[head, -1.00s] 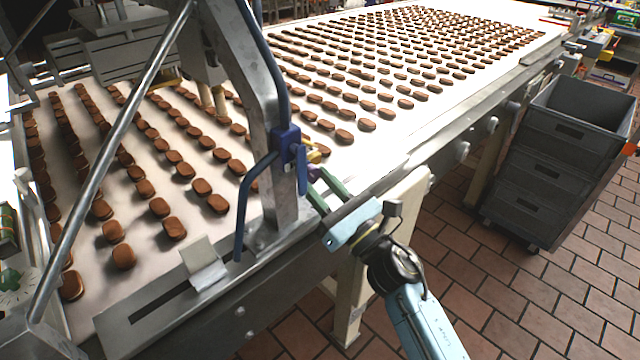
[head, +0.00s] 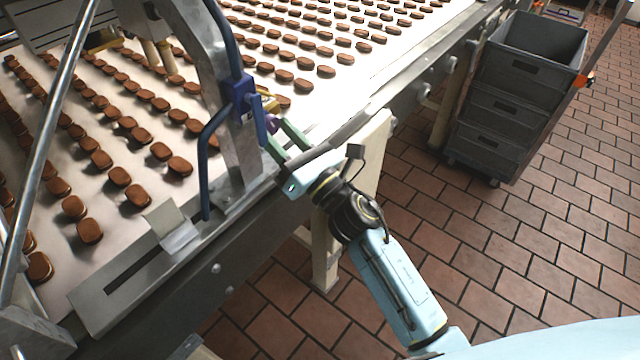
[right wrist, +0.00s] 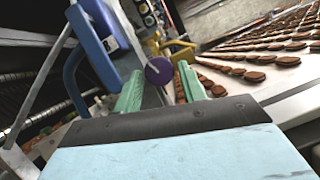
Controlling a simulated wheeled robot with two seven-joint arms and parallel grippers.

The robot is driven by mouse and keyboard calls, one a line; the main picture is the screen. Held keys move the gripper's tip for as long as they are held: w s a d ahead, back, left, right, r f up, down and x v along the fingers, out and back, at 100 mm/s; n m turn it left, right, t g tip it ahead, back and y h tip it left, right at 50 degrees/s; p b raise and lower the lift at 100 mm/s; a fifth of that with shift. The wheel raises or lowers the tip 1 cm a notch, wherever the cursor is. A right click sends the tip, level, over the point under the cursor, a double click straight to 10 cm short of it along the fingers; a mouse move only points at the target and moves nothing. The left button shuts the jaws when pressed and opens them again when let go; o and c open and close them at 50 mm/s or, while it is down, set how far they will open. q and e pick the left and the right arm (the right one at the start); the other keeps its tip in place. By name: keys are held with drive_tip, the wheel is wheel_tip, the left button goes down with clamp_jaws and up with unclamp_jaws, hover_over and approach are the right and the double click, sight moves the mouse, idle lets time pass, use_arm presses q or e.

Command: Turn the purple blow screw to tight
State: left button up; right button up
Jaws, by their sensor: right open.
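The purple screw (head: 272,123) sits on the side of a blue block (head: 241,98) on the metal post above the conveyor edge. In the right wrist view the round purple knob (right wrist: 159,70) has a pale line across its face. My right gripper (head: 280,140) is open, with its green fingers pointing at the knob. In the right wrist view one finger lies to the left and one to the right of the knob, with visible gaps. I cannot tell whether the fingertips reach around it. My left gripper is out of view.
Brown cookies lie in rows on the white conveyor (head: 340,85). A blue hose (head: 207,165) loops beside the post, and a yellow fitting (right wrist: 180,48) is near the knob. A grey crate stack (head: 500,105) stands on the tiled floor at right.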

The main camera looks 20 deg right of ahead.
drive_tip(key=shift+n, duration=0.3)
drive_tip(key=n+g+y, duration=0.1)
drive_tip(key=n, duration=0.2)
drive_tip(key=shift+w+d+y, duration=0.1)
drive_tip(key=shift+y, duration=0.2)
drive_tip(key=b+v, duration=0.3)
drive_tip(key=v, duration=1)
drive_tip(key=d+f+m+g+h+p, duration=0.1)
drive_tip(key=f+m+h, duration=0.3)
drive_tip(key=f+m, duration=0.6)
drive_tip(key=s+d+f+m+g+h+p, duration=0.1)
drive_tip(key=d+f+m+h, duration=0.3)
drive_tip(key=f+m, duration=0.6)
drive_tip(key=shift+s+d+f+g+h+p, duration=0.2)
drive_tip(key=shift+f+g+h+p, duration=0.5)
drive_tip(key=shift+f, duration=2.25)
drive_tip(key=shift+y, duration=0.3)
